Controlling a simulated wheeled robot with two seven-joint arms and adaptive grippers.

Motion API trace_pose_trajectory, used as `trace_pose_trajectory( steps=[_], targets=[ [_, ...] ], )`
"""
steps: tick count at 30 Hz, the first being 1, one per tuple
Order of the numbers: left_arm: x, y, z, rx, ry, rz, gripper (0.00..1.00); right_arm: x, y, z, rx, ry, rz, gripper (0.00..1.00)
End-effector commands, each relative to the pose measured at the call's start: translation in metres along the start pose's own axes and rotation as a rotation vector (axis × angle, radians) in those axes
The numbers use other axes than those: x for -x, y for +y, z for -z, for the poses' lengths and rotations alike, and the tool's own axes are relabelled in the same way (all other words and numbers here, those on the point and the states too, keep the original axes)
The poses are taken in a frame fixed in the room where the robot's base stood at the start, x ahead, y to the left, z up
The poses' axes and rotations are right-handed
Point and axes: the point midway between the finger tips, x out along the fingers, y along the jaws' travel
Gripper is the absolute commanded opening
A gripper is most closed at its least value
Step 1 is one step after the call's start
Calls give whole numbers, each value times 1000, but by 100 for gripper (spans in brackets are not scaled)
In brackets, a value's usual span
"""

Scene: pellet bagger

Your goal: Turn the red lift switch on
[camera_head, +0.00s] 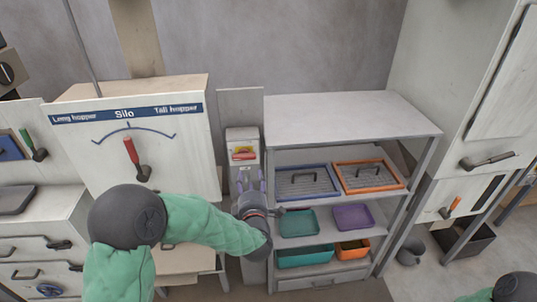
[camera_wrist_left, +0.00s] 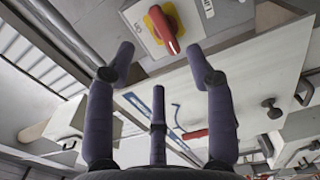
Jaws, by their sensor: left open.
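The red lift switch (camera_head: 243,154) is a red handle on a yellow base, set on a pale plate near the top of a narrow grey post. In the left wrist view the red switch (camera_wrist_left: 163,30) shows large at the top, ahead of the fingertips. My left gripper (camera_head: 250,176) is open just below the switch in the head view, its purple fingers pointing up toward it. In the left wrist view the open fingers (camera_wrist_left: 160,65) hold nothing and appear apart from the switch. My right gripper is out of view.
The Silo panel (camera_head: 90,160) with its red lever (camera_head: 131,152) stands left of the post. A shelf unit (camera_head: 350,115) with coloured trays and bins stands close on the right. A tall cabinet (camera_head: 440,90) is at the far right.

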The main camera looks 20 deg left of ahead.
Motion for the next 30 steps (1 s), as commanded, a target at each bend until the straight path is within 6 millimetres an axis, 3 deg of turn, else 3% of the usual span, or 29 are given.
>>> trace_pose_trajectory(
  steps=[5, 21, 30],
  targets=[
    [-11, 4, 2, 11, 9, -9, 54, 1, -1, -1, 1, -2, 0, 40],
    [-96, 4, 2, 9, 6, -7, 54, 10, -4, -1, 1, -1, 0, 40],
    [-108, 4, 2, 9, 5, -7, 54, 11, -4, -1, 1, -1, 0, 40]
  ],
)
